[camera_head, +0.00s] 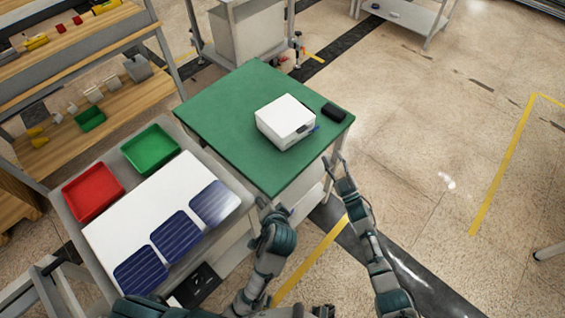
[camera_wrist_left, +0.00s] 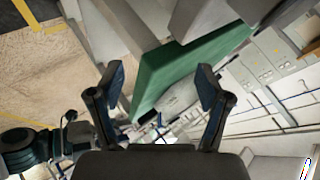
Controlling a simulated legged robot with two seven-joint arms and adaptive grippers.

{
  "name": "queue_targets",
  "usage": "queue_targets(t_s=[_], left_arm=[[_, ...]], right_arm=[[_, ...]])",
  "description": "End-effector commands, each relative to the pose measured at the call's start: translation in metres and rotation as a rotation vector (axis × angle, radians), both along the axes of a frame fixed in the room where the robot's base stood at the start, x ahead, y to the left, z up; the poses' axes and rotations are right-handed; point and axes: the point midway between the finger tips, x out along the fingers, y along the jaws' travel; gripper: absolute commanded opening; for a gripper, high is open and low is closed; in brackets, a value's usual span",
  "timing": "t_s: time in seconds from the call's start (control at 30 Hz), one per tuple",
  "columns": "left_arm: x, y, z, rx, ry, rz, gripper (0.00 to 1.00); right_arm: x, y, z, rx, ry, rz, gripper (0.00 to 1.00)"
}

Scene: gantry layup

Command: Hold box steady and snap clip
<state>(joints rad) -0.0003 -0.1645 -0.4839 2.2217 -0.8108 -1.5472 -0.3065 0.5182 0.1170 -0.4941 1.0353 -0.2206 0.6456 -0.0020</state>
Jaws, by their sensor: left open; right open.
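A white box (camera_head: 284,119) sits closed on the green-topped table (camera_head: 225,110). A small dark piece with a blue part, perhaps the clip (camera_head: 312,129), is at the box's right front side; its exact seating is too small to tell. My left gripper (camera_head: 268,210) is low, in front of the table's near edge and apart from the box. In the left wrist view my left gripper (camera_wrist_left: 160,85) has its fingers spread with nothing between them, and the green tabletop (camera_wrist_left: 180,65) shows beyond. My right gripper (camera_head: 333,164) is open and empty beside the table's right corner, apart from the box.
A black object (camera_head: 334,112) lies right of the box. A grey cart (camera_head: 235,207) at left carries a red bin (camera_head: 92,191), a green bin (camera_head: 150,150) and a white board with dark blue panels (camera_head: 177,236). Shelving stands at far left.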

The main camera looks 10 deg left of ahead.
Motion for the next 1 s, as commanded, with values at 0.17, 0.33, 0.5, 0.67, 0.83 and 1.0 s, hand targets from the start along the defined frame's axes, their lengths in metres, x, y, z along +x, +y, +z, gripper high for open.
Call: queue_targets(t_s=[0.17,0.33,0.5,0.67,0.83,1.0], left_arm=[[0.054,0.001,0.034,0.51,-0.006,-0.314,0.77],[0.087,-0.008,0.066,0.901,0.015,-0.487,0.77],[0.101,-0.017,0.083,1.109,0.039,-0.558,0.77],[0.112,-0.016,0.084,1.155,0.049,-0.572,0.77],[0.139,-0.002,0.078,1.152,0.049,-0.571,0.77],[0.173,0.015,0.071,1.149,0.048,-0.57,0.77]], right_arm=[[0.0,0.004,0.0,-0.003,-0.001,0.001,0.42],[0.0,0.004,0.0,-0.002,0.001,0.001,0.42],[0.0,0.001,0.0,0.0,0.0,0.0,0.42],[0.0,-0.001,0.0,0.002,0.0,0.0,0.42],[0.0,0.001,0.0,0.001,0.001,0.0,0.42],[0.0,0.003,0.0,-0.001,0.0,0.0,0.42]])
